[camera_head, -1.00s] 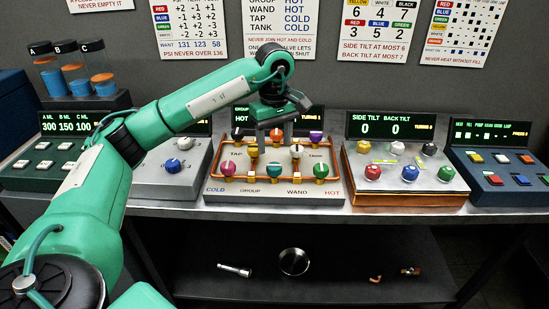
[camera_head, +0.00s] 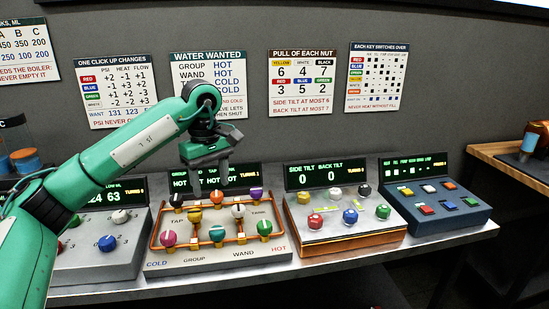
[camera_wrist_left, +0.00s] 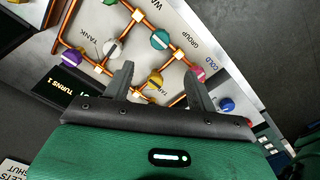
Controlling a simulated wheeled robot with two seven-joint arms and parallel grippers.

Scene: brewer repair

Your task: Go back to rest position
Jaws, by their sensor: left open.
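My left arm comes in from the left in the head view. Its gripper (camera_head: 208,186) is open and empty, hanging above the back of the water valve panel (camera_head: 218,258). It hides part of that panel's display (camera_head: 240,180). In the left wrist view my gripper (camera_wrist_left: 158,76) has its two fingers spread, with coloured knobs and copper pipes showing beyond them. A yellow-and-white knob (camera_wrist_left: 155,79) shows between the fingers, apart from them as far as I can tell. My right gripper is in no view.
The side and back tilt panel (camera_head: 318,232) and the blue key panel (camera_head: 440,212) stand to the right. A grey panel with knobs (camera_head: 100,262) is partly behind my left arm. Charts hang on the wall. A wooden-topped table (camera_head: 510,165) is at far right.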

